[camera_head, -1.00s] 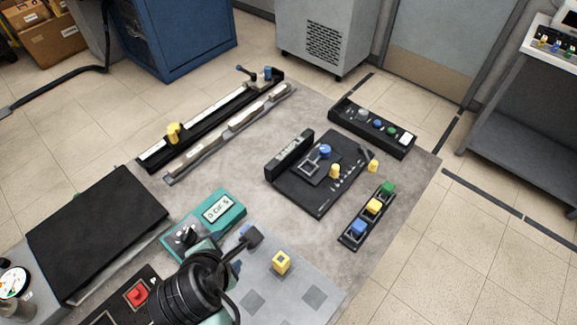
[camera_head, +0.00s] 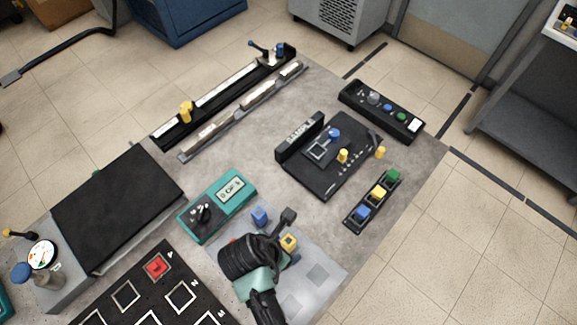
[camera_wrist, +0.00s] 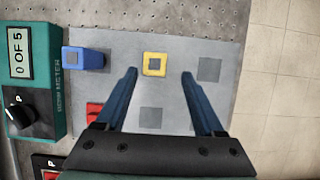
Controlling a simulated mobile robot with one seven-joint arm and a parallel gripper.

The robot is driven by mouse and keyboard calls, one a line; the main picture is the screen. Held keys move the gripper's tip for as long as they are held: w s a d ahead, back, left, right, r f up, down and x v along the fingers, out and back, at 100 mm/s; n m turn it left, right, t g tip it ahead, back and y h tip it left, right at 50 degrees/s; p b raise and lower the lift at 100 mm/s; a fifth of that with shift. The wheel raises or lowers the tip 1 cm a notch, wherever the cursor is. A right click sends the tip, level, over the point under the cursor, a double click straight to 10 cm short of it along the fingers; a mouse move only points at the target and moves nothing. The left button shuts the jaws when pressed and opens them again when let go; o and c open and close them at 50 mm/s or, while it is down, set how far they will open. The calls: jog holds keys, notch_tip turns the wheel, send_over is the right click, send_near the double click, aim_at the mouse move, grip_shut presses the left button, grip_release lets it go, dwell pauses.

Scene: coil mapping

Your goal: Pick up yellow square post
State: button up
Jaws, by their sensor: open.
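The yellow square post (camera_wrist: 154,64) stands on a grey pad in the wrist view, with a dark square at the centre of its top. It lies just past my gripper (camera_wrist: 158,73), between the lines of its two blue fingers, which are spread apart with nothing between them. In the head view the yellow post (camera_head: 289,241) is partly hidden by my gripper (camera_head: 284,222). A blue post (camera_wrist: 84,58) stands left of it on the same pad. A red piece (camera_wrist: 93,111) is partly hidden behind my left finger.
The grey pad (camera_wrist: 194,117) has bare darker squares. A teal meter (camera_head: 217,206) stands left of it. A black rack (camera_head: 371,202) with blue, yellow and green pieces and a black sample board (camera_head: 331,178) lie beyond.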

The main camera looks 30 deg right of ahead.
aim_at(288, 243)
jog(key=shift+w+x, duration=0.25)
jog(key=shift+x, duration=1)
jog(key=shift+w+x, duration=0.2)
jog(key=shift+x, duration=1.05)
jog(key=shift+c, duration=0.3)
grip_shut()
